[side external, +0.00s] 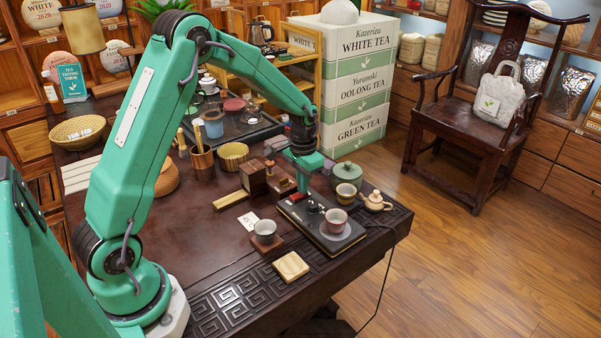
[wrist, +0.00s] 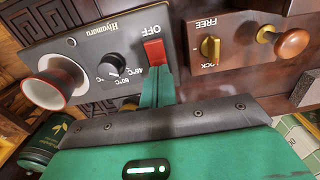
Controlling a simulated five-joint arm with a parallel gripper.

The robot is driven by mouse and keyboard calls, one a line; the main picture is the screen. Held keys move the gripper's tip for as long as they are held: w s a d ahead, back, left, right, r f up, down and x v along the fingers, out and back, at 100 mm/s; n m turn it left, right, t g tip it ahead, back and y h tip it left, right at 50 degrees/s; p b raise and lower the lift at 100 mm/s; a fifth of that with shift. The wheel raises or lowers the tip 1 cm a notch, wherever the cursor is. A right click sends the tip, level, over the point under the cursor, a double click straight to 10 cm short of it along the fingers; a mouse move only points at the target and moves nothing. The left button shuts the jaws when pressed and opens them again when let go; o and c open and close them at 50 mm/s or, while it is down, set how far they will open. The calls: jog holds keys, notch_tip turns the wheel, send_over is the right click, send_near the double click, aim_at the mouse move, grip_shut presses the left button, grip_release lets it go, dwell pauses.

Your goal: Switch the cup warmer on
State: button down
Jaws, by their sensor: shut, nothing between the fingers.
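The cup warmer (side external: 307,228) is a flat dark box near the table's right end, with a reddish cup (side external: 336,218) on its plate. The wrist view shows its panel (wrist: 105,38), with a red switch (wrist: 154,51), the word OFF upside down beside it, and a black dial (wrist: 112,65) marked 45°C and 60°C. The cup (wrist: 54,82) stands at the left of that view. My gripper (wrist: 157,76) is shut and empty, its tips right at the lower edge of the red switch; I cannot tell whether they touch. In the side view my gripper (side external: 303,188) points down over the warmer's far end.
A wooden device (wrist: 245,42) with a yellow FREE/LOCK knob and a round handle stands close beside the switch. The front table edge is mostly clear.

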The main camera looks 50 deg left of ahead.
dwell(0.3)
jog(key=shift+r, duration=3.4)
jog(key=shift+r, duration=0.1)
jog(key=s+d+r+t, duration=0.3)
jog(key=s+d+r, duration=0.2)
jog(key=s+r, duration=0.65)
jog(key=s+d+r+t, duration=0.2)
jog(key=s+d, duration=0.1)
jog(key=s, duration=0.9)
jog(key=shift+d+t, duration=0.25)
jog(key=shift+t, duration=0.05)
